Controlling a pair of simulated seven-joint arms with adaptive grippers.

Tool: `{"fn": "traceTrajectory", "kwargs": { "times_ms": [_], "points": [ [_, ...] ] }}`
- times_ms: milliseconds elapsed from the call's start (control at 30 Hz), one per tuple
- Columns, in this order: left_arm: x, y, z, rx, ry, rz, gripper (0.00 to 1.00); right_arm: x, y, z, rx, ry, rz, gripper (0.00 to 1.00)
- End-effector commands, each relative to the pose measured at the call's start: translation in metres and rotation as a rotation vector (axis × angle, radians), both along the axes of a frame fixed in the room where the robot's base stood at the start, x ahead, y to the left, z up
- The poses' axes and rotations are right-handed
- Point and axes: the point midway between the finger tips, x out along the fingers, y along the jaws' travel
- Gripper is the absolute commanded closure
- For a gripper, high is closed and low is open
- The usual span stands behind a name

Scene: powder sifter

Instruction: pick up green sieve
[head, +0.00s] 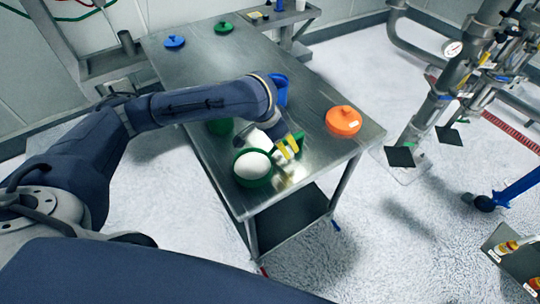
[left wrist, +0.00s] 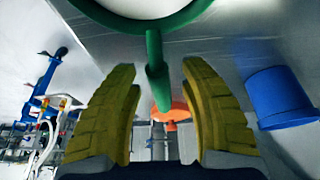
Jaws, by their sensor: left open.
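The green sieve (head: 252,184) is round with a white inside and sits near the front end of the steel table. In the left wrist view, its rim shows at the top and its green handle (left wrist: 154,62) points down toward the gap between the fingers. My left gripper (head: 290,147) is open, with yellow fingers, just right of the sieve. Its two fingers (left wrist: 160,115) stand apart on either side of the handle's end. I cannot tell whether either finger touches it. My right gripper is not in view.
An orange lidded container (head: 343,122) stands to the right on the table (head: 310,85). Blue (head: 174,42) and green (head: 224,27) lids lie at the far end.

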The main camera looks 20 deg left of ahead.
Motion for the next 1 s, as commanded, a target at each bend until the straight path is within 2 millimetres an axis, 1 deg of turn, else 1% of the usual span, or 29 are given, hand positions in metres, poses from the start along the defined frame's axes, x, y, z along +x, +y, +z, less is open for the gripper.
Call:
{"fn": "traceTrajectory", "kwargs": {
  "times_ms": [167, 200, 500, 600, 1000],
  "points": [
    [0.0001, -0.0001, 0.0001, -0.001, -0.001, 0.000, 0.57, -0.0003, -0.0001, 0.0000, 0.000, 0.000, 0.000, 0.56],
    [0.0001, -0.0001, 0.0001, -0.001, -0.001, 0.000, 0.55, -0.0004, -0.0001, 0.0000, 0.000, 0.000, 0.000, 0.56],
    [0.0001, -0.0001, 0.0003, 0.000, -0.001, -0.001, 0.90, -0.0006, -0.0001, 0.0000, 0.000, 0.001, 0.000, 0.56],
    [0.0001, -0.0001, 0.0003, 0.000, -0.001, -0.001, 1.00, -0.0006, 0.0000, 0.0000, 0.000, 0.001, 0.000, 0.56],
    [0.0003, 0.0000, 0.0007, 0.000, -0.002, -0.001, 1.00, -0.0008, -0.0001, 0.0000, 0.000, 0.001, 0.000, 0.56]
  ]
}}
